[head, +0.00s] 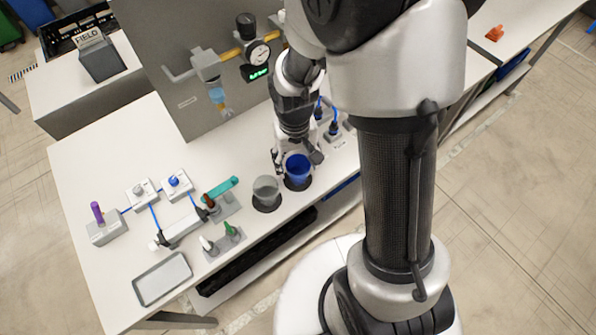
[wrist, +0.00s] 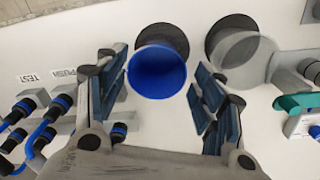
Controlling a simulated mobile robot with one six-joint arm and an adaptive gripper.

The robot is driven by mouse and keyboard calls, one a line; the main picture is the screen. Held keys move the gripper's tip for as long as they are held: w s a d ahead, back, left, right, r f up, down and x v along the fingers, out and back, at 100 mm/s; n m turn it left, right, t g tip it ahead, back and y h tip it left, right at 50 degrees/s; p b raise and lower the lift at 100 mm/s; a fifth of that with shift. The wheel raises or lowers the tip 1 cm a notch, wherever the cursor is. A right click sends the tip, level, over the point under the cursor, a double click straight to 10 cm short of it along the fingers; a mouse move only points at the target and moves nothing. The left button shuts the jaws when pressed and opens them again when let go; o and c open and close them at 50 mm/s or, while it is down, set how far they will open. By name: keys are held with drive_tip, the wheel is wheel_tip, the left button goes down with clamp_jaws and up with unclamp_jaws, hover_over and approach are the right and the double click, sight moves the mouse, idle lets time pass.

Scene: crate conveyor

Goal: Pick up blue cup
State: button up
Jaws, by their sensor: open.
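The blue cup (head: 297,168) stands upright on a dark round spot on the white table in the head view. In the wrist view the blue cup (wrist: 157,72) shows ahead of my gripper, its rim between the lines of the two fingers. My gripper (head: 295,158) is at the cup, with a finger on either side of it. In the wrist view my gripper (wrist: 163,88) is open, and its blue-padded fingers are apart from the cup, with nothing held. Whether the fingers reach low around the cup is hard to tell.
A clear cup (head: 265,190) stands close left of the blue cup on its own dark spot. A teal-handled tool (head: 222,188) on a stand, a grey tray (head: 162,279) and blue-cabled connectors (wrist: 40,118) are nearby. An upright grey panel (head: 190,90) with a gauge stands behind.

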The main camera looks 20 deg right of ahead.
drive_tip(key=f+b, duration=0.1)
drive_tip(key=f, duration=0.1)
drive_tip(key=f+b, duration=0.1)
drive_tip(key=f, duration=0.2)
drive_tip(key=shift+s+d, duration=0.1)
drive_tip(key=shift+d, duration=0.1)
drive_tip(key=shift+r, duration=0.1)
drive_tip(key=c, duration=0.7)
drive_tip(key=shift+r, duration=0.1)
wheel_tip(320, 180, up, 19)
drive_tip(key=p, duration=0.7)
hover_over(299, 171)
drive_tip(key=w, duration=0.3)
drive_tip(key=shift+n, duration=0.3)
drive_tip(key=f, duration=0.6)
drive_tip(key=shift+w+a+f, duration=0.1)
drive_tip(key=shift+a+f, duration=0.15)
drive_tip(key=shift+a, duration=0.1)
